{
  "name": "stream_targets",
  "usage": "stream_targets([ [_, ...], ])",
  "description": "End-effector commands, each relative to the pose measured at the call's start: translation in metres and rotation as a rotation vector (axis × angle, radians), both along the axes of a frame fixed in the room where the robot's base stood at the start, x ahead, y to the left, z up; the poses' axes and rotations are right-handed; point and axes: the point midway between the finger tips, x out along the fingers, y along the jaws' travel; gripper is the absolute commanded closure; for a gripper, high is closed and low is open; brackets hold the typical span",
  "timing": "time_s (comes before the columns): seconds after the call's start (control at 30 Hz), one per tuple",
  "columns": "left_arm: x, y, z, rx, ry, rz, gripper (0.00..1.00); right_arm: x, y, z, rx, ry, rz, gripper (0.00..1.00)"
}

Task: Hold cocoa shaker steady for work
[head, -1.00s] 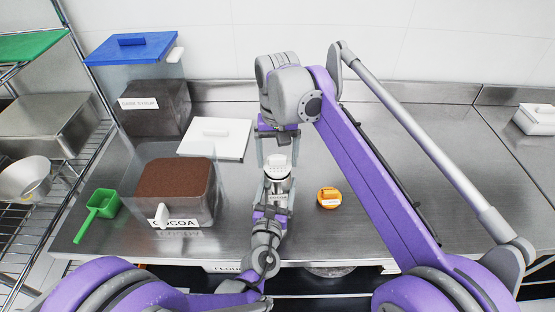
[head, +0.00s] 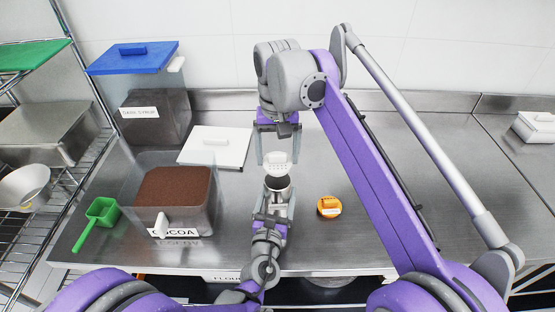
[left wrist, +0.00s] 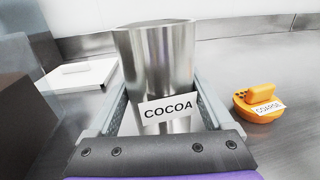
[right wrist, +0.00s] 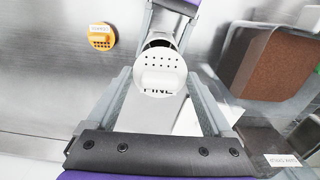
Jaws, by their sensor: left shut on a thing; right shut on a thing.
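The cocoa shaker (head: 277,187) is a metal cup standing upright near the front middle of the counter. Its COCOA label shows in the left wrist view (left wrist: 158,65). My left gripper (head: 276,198) is shut around it, one finger on each side. A white perforated lid (head: 277,160), marked FINE in the right wrist view (right wrist: 160,68), is between the fingers of my right gripper (head: 277,150), which is shut on it. The lid is above and slightly behind the shaker, apart from it, and the dark open mouth shows. An orange lid (head: 329,207), labelled COARSE, lies to the right on the counter.
A clear cocoa bin (head: 213,213) of brown powder stands left of the shaker. A green scoop (head: 98,217) lies at the counter's left edge. A white lid panel (head: 215,147) and a blue-lidded bin (head: 133,60) are behind. The counter at right is mostly clear.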

Motion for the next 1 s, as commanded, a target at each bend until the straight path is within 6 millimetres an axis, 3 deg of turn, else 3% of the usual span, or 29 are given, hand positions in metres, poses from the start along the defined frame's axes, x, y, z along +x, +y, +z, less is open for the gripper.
stream_targets([
  [0.37, 0.0, 0.0, 0.0, 0.0, 0.0, 0.0, 0.78, 0.0, 0.0, 0.007, 0.0, 0.0, 0.0, 0.92],
  [0.4, 0.0, 0.0, 0.0, 0.0, 0.0, 0.0, 0.1, 0.0, 0.0, 0.007, 0.0, 0.0, 0.0, 0.92],
  [0.47, 0.0, 0.0, 0.0, 0.0, 0.0, 0.0, 0.0, 0.0, 0.0, 0.007, 0.0, 0.0, 0.0, 0.92],
  [0.77, -0.004, 0.001, 0.0, 0.0, 0.0, 0.0, 0.0, 0.0, 0.0, 0.007, 0.0, 0.0, 0.0, 0.92],
  [1.0, -0.042, 0.007, 0.0, -0.001, 0.0, -0.002, 0.0, 0.0, 0.0, 0.007, 0.0, 0.0, 0.0, 0.92],
])
